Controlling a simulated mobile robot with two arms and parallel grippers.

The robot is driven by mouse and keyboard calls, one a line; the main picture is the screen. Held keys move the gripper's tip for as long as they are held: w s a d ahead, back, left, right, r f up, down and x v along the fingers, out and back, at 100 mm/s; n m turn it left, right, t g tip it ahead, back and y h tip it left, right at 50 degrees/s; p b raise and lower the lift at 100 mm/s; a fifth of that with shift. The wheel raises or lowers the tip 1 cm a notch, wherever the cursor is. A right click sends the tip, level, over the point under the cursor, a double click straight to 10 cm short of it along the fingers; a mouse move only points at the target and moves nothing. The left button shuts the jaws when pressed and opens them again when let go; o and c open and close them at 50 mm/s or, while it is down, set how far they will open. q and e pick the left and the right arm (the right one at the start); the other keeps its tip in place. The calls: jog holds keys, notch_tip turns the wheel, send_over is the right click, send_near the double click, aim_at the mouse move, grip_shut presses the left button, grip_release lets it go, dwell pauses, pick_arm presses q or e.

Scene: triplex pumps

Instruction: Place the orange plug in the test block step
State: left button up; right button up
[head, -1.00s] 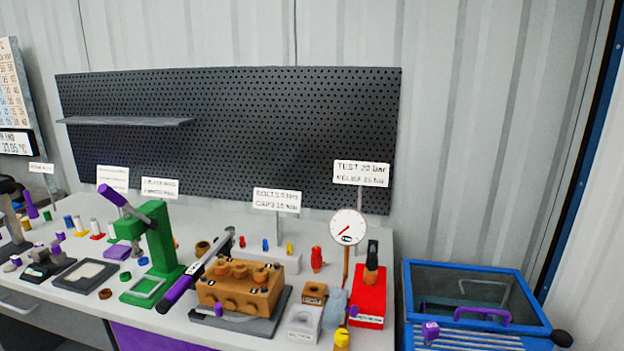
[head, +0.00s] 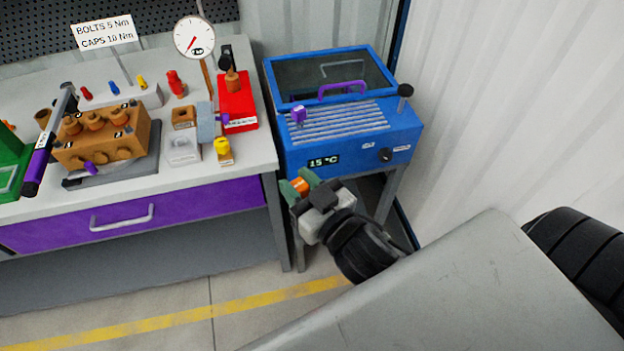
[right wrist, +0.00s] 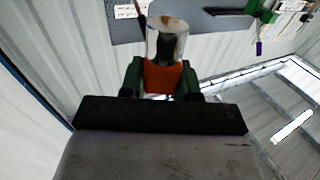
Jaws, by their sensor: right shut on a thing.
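My right gripper (head: 299,184) is shut on the orange plug (head: 300,186), in front of the blue machine and right of the bench. The right wrist view shows the orange plug (right wrist: 164,78) between the green fingers (right wrist: 163,80), with a shiny metal cylinder (right wrist: 167,42) beyond it. An orange-brown block (head: 102,140) with several round caps sits on a grey plate on the bench. A small white block (head: 183,158) with a hollow and a small brown block (head: 184,113) stand right of it. I cannot tell which is the test block. My left gripper is not in view.
The blue machine (head: 350,140) has a glass lid, purple handle and a 15 °C display. A red base (head: 238,103), a gauge (head: 194,37) and a yellow-topped piece (head: 222,147) stand near the bench's right end. The bench (head: 215,180) has a purple drawer.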

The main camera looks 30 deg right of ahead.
jog(key=w+a+r+n+g+y, duration=0.3)
jog(key=a+r+n+g+y, duration=0.1)
jog(key=a+r+n+y, duration=0.35)
jog(key=w+a+f+n+g+y, duration=0.3)
jog(key=w+a+f+g+y, duration=0.1)
jog(key=a+f+g+y, duration=0.1)
jog(key=shift+a, duration=0.5)
jog(key=shift+f+g+y, duration=0.1)
jog(key=shift+g+y, duration=0.15)
jog(key=shift+g, duration=0.25)
jog(key=shift+s+d+n+g+y, duration=0.2)
jog(key=shift+d+n+g, duration=0.3)
jog(key=shift+n+g, duration=0.4)
jog(key=shift+s+d+n+g+y, duration=0.15)
jog(key=shift+d+n+g+y, duration=0.3)
jog(key=shift+g, duration=0.8)
jog(key=shift+s+d+n+g+y, duration=0.15)
jog(key=shift+d+n+g, duration=0.4)
jog(key=shift+n+g, duration=0.45)
